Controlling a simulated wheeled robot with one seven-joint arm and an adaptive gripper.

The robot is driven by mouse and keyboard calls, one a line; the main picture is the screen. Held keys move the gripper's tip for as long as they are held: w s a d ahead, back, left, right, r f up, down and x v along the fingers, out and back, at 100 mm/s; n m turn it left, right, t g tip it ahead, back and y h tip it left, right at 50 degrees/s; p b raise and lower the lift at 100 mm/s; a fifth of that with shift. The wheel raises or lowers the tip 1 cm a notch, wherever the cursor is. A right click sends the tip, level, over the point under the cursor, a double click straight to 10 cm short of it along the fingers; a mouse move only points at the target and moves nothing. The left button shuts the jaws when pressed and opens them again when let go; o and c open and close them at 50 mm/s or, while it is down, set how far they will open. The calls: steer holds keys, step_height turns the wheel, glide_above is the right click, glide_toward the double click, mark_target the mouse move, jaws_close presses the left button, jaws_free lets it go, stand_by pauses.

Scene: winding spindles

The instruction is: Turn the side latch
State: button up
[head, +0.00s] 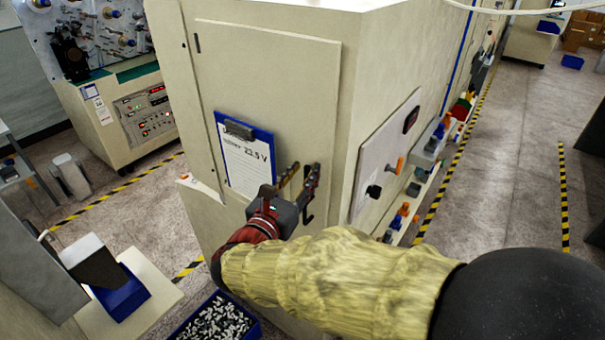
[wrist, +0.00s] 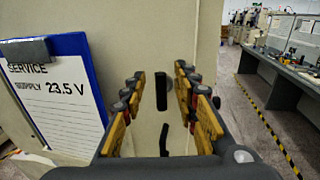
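The latch is a small black upright piece (wrist: 161,90) on the beige cabinet panel. In the wrist view it shows between my fingertips, with a second dark curved shape (wrist: 164,138) below it. I cannot tell whether that is part of the latch or a shadow. In the head view my gripper (head: 301,174) is in front of the cabinet face, right of the clipboard, and largely hides the latch area. My gripper's two yellow and black fingers stand apart with nothing held between them, as the wrist view (wrist: 160,78) also shows. I cannot tell any contact with the latch.
A blue clipboard (head: 246,155) with a sheet reading 23.5 V hangs left of my gripper. The cabinet's right side carries a panel (head: 388,150) with knobs. A blue bin of metal parts (head: 218,318) stands below. Open floor (head: 505,150) lies right.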

steer(key=shift+c, duration=0.4)
jaws_close()
steer(key=shift+f+b, duration=0.1)
steer(key=shift+b, duration=0.35)
steer(key=f+m+h+b, duration=0.1)
steer(key=m+b, duration=0.5)
steer(key=b, duration=0.4)
steer(key=d+f+m+h+b, duration=0.1)
steer(key=m+b, duration=0.5)
steer(key=b, duration=0.3)
steer(key=s+m+h+b, duration=0.1)
steer(key=m+h+b, duration=0.1)
steer(key=m+b, duration=0.4)
steer(key=shift+s+d+f+m+b, duration=0.1)
steer(key=shift+d+f+m+b, duration=0.2)
steer(key=shift+b, duration=2)
steer(key=shift+a+m+b, duration=0.1)
steer(key=shift+m+b, duration=0.6)
